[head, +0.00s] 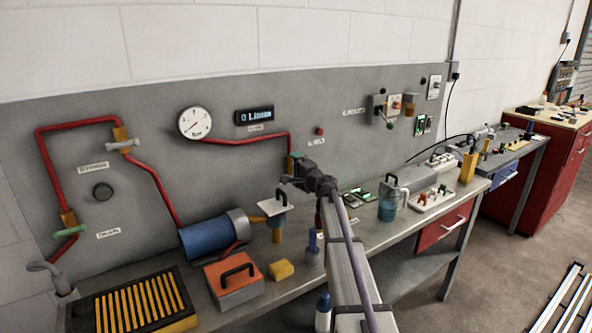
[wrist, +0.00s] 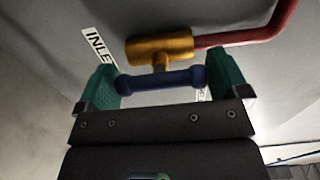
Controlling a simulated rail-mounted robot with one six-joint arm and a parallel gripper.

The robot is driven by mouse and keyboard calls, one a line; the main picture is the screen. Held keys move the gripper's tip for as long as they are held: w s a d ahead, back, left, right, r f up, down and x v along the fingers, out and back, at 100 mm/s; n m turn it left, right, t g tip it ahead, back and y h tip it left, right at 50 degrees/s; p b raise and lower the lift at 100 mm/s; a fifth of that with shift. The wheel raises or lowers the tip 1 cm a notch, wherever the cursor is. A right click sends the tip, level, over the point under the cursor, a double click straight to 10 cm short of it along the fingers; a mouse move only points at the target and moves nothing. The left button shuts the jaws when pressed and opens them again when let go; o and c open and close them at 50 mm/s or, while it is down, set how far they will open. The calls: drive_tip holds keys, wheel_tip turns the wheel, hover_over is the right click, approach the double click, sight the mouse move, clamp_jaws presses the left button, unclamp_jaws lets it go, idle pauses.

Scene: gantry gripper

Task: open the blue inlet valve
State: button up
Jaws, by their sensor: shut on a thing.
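The blue inlet valve handle (wrist: 162,80) is a short bar with rounded ends, joined by a stem to a brass valve body (wrist: 160,46). In the wrist view the bar lies roughly in line with the brass body and its red pipe. My gripper (wrist: 160,82) is shut on the bar, with a teal finger at each end. In the head view my gripper (head: 294,177) is at the panel just below the brass body (head: 294,160), and my arm hides the blue handle. An "INLE…" label (wrist: 99,48) is beside the valve, partly hidden by a finger.
The flow display (head: 254,115) reads about 0 L/min; a round gauge (head: 195,122) is left of it. A blue cylinder (head: 212,238), an orange box (head: 234,283) and a white-topped stand (head: 277,206) are left of my arm. A blue-grey jug (head: 388,203) stands right of it.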

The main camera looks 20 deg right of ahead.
idle(0.4)
drive_tip(key=o, duration=0.6)
drive_tip(key=shift+c, duration=0.2)
drive_tip(key=s+d, duration=0.1)
drive_tip(key=s, duration=0.9)
drive_tip(key=shift+s+d, duration=0.3)
drive_tip(key=shift+s, duration=0.1)
